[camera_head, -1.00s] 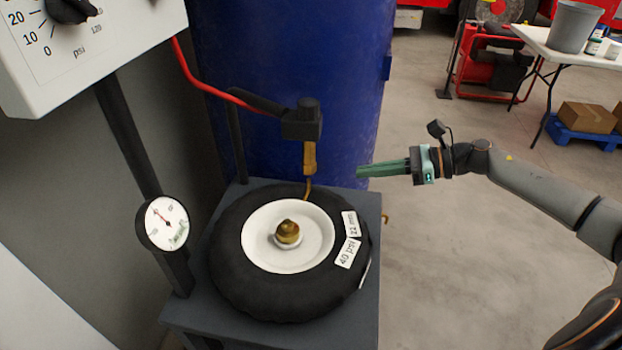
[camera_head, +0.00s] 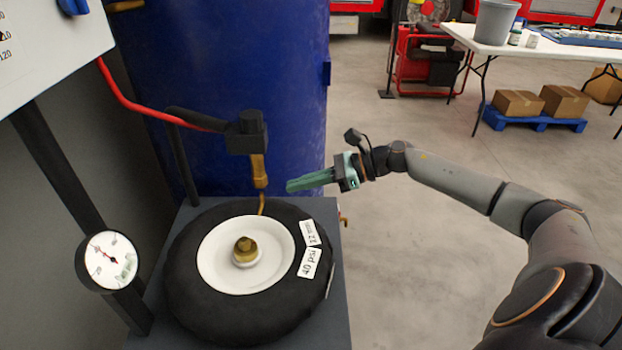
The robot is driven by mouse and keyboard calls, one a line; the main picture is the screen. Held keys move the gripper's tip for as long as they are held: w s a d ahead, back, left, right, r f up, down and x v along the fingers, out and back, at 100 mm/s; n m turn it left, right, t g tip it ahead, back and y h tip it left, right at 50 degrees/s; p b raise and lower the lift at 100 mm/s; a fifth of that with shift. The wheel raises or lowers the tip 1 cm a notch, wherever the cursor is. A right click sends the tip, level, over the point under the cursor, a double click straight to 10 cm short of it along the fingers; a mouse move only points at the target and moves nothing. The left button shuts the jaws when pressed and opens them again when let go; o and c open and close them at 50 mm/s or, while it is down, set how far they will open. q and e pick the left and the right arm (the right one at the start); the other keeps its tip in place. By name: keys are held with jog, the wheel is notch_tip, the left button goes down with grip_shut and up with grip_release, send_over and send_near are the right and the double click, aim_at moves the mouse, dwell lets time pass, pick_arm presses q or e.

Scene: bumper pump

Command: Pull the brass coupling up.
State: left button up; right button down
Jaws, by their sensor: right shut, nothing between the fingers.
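The brass coupling (camera_head: 259,170) hangs upright below the black hose head (camera_head: 246,132), just above the curved brass valve stem (camera_head: 262,205) at the wheel's far side. I cannot tell whether coupling and stem touch. The wheel (camera_head: 190,297) lies flat on a grey stand, with a brass hub nut (camera_head: 246,250) in its white centre. My right gripper (camera_head: 290,186) has its green fingers shut and empty. Its tips point left, a little right of the coupling and slightly lower in the picture, apart from it. My left gripper is not in view.
A red hose (camera_head: 135,106) runs to the hose head from the left. A blue drum (camera_head: 235,60) stands behind. A round gauge (camera_head: 110,260) on a post is at left. The grey stand (camera_head: 335,300) carries the wheel. The floor to the right is open.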

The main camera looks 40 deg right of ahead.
aim_at(264, 178)
jog(key=x, duration=0.5)
jog(key=shift+w+a+f, duration=0.15)
jog(key=shift+a, duration=0.05)
jog(key=shift+r+p, duration=1)
jog(key=shift+r, duration=0.95)
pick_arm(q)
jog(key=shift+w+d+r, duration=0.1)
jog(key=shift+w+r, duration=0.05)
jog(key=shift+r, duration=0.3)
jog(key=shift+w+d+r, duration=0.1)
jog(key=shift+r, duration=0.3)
pick_arm(e)
jog(key=shift+d, duration=0.1)
